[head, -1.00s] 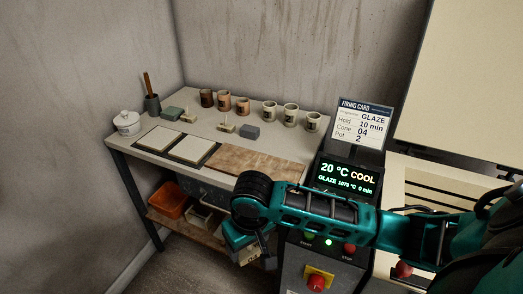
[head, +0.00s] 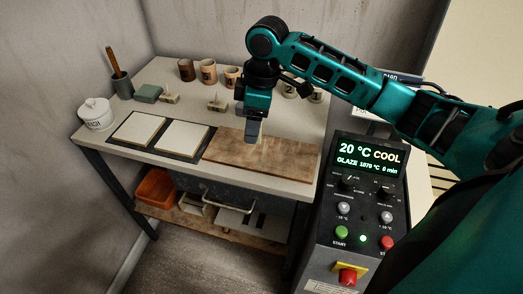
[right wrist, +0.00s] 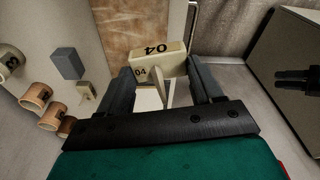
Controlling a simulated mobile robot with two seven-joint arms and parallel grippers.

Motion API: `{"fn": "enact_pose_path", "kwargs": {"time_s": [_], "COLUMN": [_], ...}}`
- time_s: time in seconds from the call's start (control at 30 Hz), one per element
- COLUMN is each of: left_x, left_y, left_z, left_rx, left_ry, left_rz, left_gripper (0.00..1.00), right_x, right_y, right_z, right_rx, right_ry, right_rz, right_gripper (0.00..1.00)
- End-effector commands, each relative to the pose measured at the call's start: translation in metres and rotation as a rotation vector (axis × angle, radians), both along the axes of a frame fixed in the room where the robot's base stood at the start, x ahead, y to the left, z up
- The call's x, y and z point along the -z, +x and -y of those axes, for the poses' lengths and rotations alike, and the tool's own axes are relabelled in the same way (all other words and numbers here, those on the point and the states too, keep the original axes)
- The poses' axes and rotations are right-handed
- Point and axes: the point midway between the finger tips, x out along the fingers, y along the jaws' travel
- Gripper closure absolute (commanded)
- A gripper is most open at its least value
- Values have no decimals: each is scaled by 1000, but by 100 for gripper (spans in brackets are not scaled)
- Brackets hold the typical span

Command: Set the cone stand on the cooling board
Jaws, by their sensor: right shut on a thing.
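My right gripper (head: 255,118) is shut on the cone stand, a cream block marked 04. The stand (right wrist: 158,62) shows between the fingers in the right wrist view, with a pale upright piece nearer the camera. The board also shows in the right wrist view (right wrist: 136,28). My left gripper is not in view.
Two white tiles (head: 183,136) lie left of the board. Behind are several cups (head: 208,72), two small stands (head: 216,105) and a grey block (head: 148,93). The kiln control panel (head: 365,185) is at the right.

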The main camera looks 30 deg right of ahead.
Motion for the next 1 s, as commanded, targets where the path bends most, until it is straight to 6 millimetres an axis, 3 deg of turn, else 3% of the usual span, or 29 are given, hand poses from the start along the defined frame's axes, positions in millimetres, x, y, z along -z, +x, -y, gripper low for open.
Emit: {"fn": "enact_pose_path", "kwargs": {"time_s": [0.03, 0.2, 0.3, 0.47, 0.63, 1.0], "left_x": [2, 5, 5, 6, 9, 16], "left_y": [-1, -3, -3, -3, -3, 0], "left_z": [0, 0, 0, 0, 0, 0], "left_rx": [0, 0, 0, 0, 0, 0], "left_ry": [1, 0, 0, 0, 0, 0], "left_rz": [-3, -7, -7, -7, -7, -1], "left_gripper": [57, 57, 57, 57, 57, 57], "right_x": [-16, -59, -78, -92, -70, 24], "right_y": [8, 21, 24, 26, 25, 25], "right_z": [8, 24, 31, 37, 38, 37], "right_rx": [-76, -335, -448, -549, -571, -570], "right_ry": [-3, -2, -2, -2, 0, -2], "right_rz": [7, 7, 5, 0, -6, -3], "right_gripper": [66, 66, 66, 66, 66, 66]}}
